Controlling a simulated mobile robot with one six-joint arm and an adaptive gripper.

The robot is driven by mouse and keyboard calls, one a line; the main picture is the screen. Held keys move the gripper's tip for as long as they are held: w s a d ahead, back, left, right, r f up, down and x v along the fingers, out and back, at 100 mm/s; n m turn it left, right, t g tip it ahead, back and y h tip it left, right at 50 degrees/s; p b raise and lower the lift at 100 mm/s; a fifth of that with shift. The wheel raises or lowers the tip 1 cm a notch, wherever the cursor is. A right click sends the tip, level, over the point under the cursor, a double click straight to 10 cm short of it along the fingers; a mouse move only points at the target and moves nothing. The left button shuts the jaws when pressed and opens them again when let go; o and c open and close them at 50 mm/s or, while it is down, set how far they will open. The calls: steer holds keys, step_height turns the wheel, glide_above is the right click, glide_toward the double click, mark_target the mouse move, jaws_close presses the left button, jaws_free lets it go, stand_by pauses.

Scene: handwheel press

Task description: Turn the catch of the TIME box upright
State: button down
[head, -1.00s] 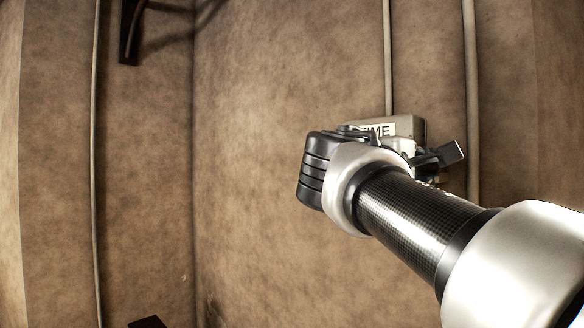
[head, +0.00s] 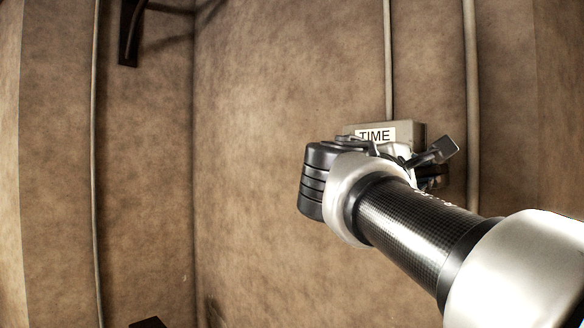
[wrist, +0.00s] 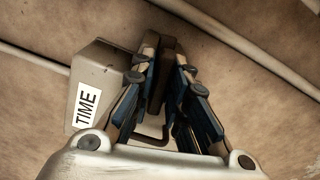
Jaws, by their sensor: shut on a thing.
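The TIME box (head: 410,131) is a beige box on the brown wall, with a white label reading TIME. Its lower part is hidden behind my wrist in the head view. In the wrist view the box (wrist: 108,68) is just left of the fingers. My gripper (wrist: 167,62) is shut on a dark brown bar, which appears to be the catch (wrist: 168,47), beside the box. Its far end shows between the fingertips; the fingers cover much of it. In the head view my wrist hides the grip, so the catch's exact angle cannot be told.
A thin vertical pipe (head: 388,60) runs down to the box's top. A thicker pipe (head: 471,80) passes to its right. A dark bracket (head: 130,32) is on the wall at the upper left. The wall left of my gripper is bare.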

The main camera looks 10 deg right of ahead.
steer(key=n+p, duration=0.2)
steer(key=n, duration=0.2)
steer(key=shift+r+n+p, duration=0.1)
steer(key=shift+n+p, duration=0.2)
steer(key=shift+p, duration=0.1)
steer(key=n+p, duration=0.2)
steer(key=n, duration=0.1)
steer(key=shift+n+p, duration=0.35)
steer(key=shift+n, duration=0.05)
steer(key=n+p, duration=0.3)
steer(key=n, duration=0.1)
steer(key=shift+n+p, duration=1.45)
steer(key=shift+n, duration=0.05)
steer(key=c, duration=1.6)
jaws_free()
steer(key=shift+c, duration=0.2)
steer(key=shift+a, duration=0.1)
steer(key=v, duration=1.2)
